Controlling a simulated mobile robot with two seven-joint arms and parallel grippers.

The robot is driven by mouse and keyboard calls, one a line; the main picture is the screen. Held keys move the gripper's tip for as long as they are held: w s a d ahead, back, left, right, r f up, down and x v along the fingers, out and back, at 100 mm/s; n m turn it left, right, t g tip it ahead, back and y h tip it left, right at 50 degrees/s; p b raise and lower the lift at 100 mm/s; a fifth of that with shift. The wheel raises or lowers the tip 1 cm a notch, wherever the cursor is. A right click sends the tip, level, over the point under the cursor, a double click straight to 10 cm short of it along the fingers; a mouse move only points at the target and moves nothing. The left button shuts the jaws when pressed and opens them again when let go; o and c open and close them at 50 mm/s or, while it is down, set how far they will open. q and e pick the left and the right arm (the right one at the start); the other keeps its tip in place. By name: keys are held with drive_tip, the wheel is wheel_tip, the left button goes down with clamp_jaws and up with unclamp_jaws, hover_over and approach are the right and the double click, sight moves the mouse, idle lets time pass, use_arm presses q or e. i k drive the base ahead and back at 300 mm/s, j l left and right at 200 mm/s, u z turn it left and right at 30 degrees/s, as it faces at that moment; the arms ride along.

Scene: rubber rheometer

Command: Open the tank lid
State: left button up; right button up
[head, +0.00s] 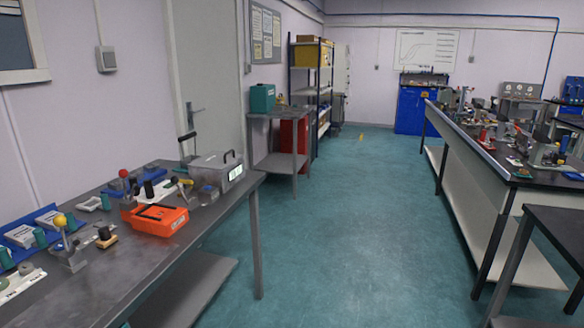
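A grey box-shaped tank (207,175) stands at the far right end of the left bench. Its lid (208,160) lies flat across the top and looks closed. A dark arched handle (230,154) rises at the lid's right side. A small lit display (235,173) shows on the tank's right face. The tank's far side is hidden. Neither of my grippers is in view.
The left bench (110,278) also holds an orange case (158,221), a yellow-knobbed device (62,230) and several small tools near the tank. Open green floor (345,220) lies between this bench and the right bench (470,160). A grey door (205,70) stands behind.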

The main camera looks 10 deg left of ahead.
sight(214, 161)
drive_tip(key=i+z, duration=0.1)
drive_tip(key=i, duration=1.25)
drive_tip(key=i+u, duration=0.5)
drive_tip(key=i+l+u, duration=0.2)
drive_tip(key=i+u, duration=0.25)
